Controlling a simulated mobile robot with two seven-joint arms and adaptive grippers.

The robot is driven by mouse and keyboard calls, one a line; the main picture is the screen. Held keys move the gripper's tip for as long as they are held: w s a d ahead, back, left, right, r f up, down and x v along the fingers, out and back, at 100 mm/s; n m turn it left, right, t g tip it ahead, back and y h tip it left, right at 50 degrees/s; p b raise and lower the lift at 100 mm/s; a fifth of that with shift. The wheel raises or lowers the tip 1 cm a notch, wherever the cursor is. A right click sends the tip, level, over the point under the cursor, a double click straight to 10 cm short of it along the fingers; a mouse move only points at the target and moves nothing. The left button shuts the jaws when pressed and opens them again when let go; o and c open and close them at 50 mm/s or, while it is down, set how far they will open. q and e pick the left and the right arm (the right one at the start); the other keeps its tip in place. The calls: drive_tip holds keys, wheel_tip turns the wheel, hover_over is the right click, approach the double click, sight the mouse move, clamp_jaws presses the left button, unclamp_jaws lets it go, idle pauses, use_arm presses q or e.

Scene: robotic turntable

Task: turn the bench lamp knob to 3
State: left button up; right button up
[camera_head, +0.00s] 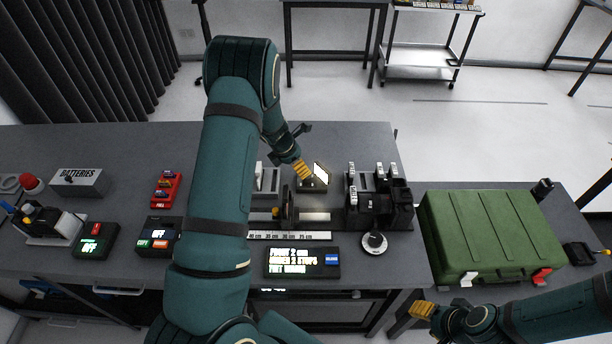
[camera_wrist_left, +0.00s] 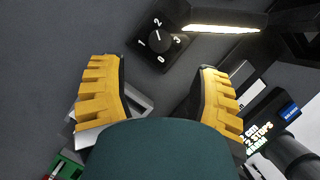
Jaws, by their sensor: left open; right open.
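The bench lamp knob (camera_wrist_left: 160,45) is a round black dial on a dark plate, marked 0, 1, 2 and 3 around it. I cannot tell for sure which number its pointer faces. The lamp head (camera_wrist_left: 225,20) beside it has a bright lit strip; its glow also shows in the head view (camera_head: 321,174). My left gripper (camera_wrist_left: 160,72) is open, its yellow fingers spread on either side below the knob, with nothing between them. In the head view my left gripper (camera_head: 304,171) is by the lamp and hides the knob. My right gripper (camera_head: 422,309) is open and empty at the lower right.
A display box (camera_head: 302,262), a scale strip (camera_head: 290,236) and a round dial (camera_head: 374,243) lie in front of the lamp. Black rail equipment (camera_head: 379,200) stands to its right. A green case (camera_head: 490,235) sits on the right table. The bench behind the lamp looks clear.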

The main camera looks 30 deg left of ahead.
use_arm(q)
drive_tip(key=x, duration=0.8)
clamp_jaws()
